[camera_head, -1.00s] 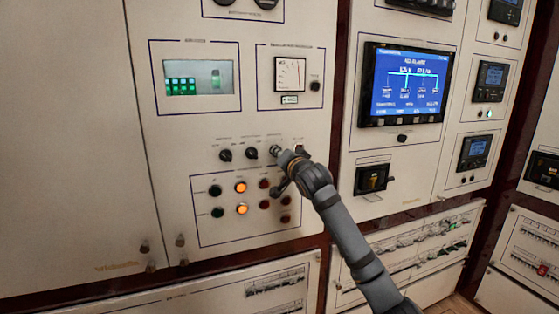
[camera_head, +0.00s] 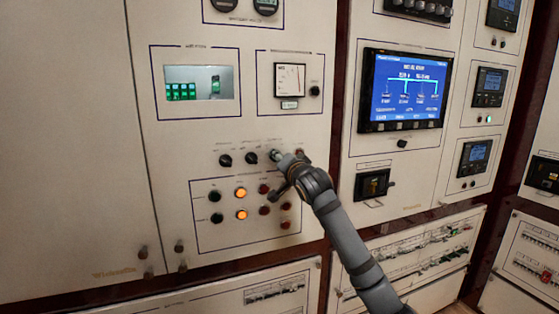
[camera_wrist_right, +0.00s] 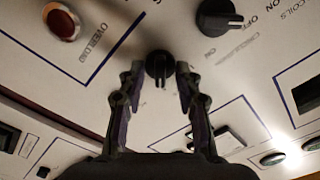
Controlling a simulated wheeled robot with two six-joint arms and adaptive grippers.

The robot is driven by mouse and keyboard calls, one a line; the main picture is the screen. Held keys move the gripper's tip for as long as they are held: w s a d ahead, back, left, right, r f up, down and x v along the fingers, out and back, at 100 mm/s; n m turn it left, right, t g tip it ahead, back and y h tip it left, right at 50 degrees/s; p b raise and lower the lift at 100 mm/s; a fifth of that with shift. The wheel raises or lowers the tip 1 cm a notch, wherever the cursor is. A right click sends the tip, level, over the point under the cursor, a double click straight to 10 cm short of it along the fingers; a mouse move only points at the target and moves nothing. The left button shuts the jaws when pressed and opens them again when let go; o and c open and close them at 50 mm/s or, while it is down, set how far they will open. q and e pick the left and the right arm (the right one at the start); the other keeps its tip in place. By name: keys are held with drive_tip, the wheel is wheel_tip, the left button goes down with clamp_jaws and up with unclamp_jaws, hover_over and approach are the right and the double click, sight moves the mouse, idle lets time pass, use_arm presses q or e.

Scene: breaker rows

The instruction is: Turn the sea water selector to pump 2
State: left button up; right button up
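A row of black selector knobs runs across the cream panel in the head view, with a left knob (camera_head: 225,160) and a second knob (camera_head: 251,157). My right gripper (camera_head: 279,157) is at the third position of the row and partly hides it. In the right wrist view a small black knob (camera_wrist_right: 158,65) sits between the two fingertips of my right gripper (camera_wrist_right: 159,72). The fingers are open, with a visible gap on each side of the knob. I cannot read which knob is the sea water selector. My left gripper is not in view.
A larger black on/off knob (camera_wrist_right: 219,18) and a red overload lamp (camera_wrist_right: 62,22) flank the gripper. A blue display (camera_head: 404,88) is to the right.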

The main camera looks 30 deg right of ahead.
drive_tip(key=v, duration=0.7)
drive_tip(key=shift+s, duration=0.2)
drive_tip(key=shift+a, duration=0.1)
idle(0.3)
